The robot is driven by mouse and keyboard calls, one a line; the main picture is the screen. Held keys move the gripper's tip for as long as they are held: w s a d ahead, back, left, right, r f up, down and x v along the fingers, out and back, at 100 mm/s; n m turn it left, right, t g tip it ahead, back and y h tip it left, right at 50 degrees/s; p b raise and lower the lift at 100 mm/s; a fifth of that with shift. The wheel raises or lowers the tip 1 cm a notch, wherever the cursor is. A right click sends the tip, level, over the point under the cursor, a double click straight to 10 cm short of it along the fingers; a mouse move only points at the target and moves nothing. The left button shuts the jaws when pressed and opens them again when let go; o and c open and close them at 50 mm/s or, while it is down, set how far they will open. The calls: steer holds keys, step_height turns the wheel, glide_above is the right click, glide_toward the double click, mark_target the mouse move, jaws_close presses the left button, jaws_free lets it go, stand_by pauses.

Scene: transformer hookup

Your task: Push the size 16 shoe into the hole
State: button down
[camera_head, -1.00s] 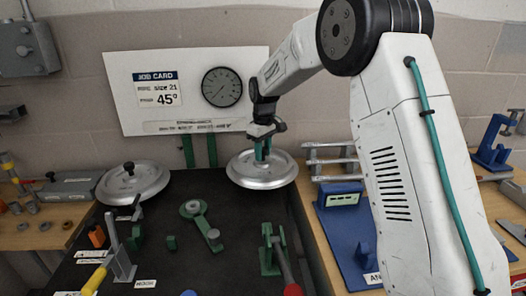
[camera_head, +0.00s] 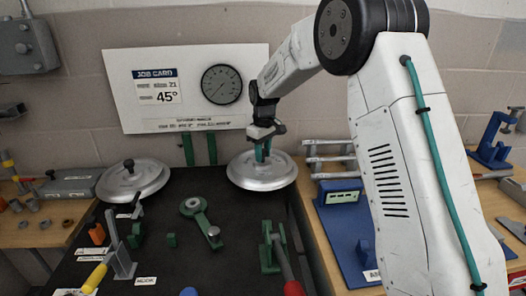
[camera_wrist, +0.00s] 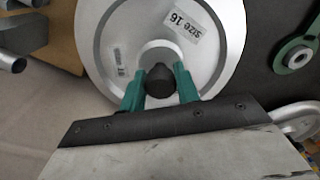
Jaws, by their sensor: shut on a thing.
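The size 16 shoe (camera_head: 245,178) is a round silver disc with a dark central knob. Its "SIZE 16" label (camera_wrist: 182,24) reads upside down in the wrist view. My gripper (camera_head: 263,152) is above the shoe, with its green fingers around the knob. In the wrist view my gripper (camera_wrist: 160,84) is shut on that knob from both sides. The shoe looks level at the back right of the dark bench top (camera_head: 185,215). I cannot tell whether it touches anything below. The hole cannot be made out.
A second silver disc (camera_head: 150,180) with a black knob lies at the back left. A green lever part (camera_head: 202,212) and a green clamp with a red handle (camera_head: 272,250) stand in front.

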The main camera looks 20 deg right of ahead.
steer(key=shift+f, duration=0.75)
steer(key=c, duration=0.9)
jaws_free()
steer(key=shift+c, duration=0.2)
steer(key=shift+r, duration=2.5)
step_height(320, 180, up, 8)
